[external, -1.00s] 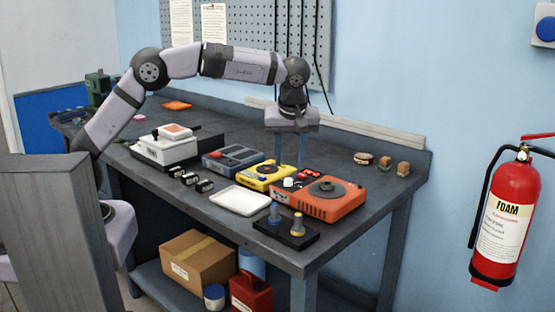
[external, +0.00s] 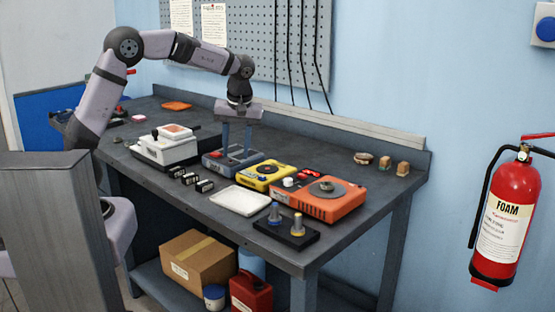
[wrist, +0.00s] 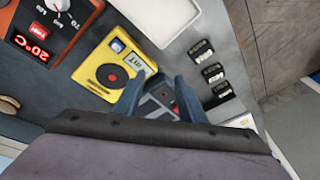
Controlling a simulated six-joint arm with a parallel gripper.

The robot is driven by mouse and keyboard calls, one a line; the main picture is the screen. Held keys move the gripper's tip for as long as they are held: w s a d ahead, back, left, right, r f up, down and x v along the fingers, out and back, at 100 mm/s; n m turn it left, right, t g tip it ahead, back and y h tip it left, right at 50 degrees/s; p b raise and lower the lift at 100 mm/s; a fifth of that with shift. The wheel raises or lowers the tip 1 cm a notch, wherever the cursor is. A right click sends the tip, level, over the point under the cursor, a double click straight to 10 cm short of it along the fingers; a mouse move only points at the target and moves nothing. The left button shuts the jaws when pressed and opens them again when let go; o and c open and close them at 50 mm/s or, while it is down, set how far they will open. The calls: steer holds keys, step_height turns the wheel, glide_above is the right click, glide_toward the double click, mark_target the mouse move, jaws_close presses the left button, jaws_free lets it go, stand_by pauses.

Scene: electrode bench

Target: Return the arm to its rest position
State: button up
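My gripper (external: 236,150) hangs pointing down over the grey-blue device (external: 222,162) on the bench. Its two blue fingers are apart with nothing held between them. In the wrist view the spread fingertips (wrist: 158,92) frame part of the grey-blue device (wrist: 160,105). Whether the tips clear its top or touch it is hard to tell. My arm reaches out from the left, bent at the elbow.
A yellow meter (external: 265,176) and an orange hotplate (external: 330,197) stand to the right. A white tray (external: 240,200), small black blocks (external: 190,179) and a dark holder (external: 286,235) lie in front. A white instrument (external: 165,148) stands left. A pegboard (external: 280,40) is behind.

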steer(key=a+f, duration=0.1)
steer(key=a, duration=0.6)
steer(key=w+a+f+g, duration=0.1)
steer(key=a, duration=0.5)
steer(key=w+a+f+g+p, duration=0.1)
steer(key=a, duration=0.6)
steer(key=shift+a+f, duration=0.1)
steer(key=shift+a, duration=0.2)
steer(key=s+a+f+h+p, duration=0.1)
steer(key=s+a+f, duration=0.3)
steer(key=s+a, duration=0.5)
steer(key=a, duration=0.4)
steer(key=shift+s+a+f+g, duration=0.2)
steer(key=shift+a+g, duration=0.05)
steer(key=shift+g, duration=0.15)
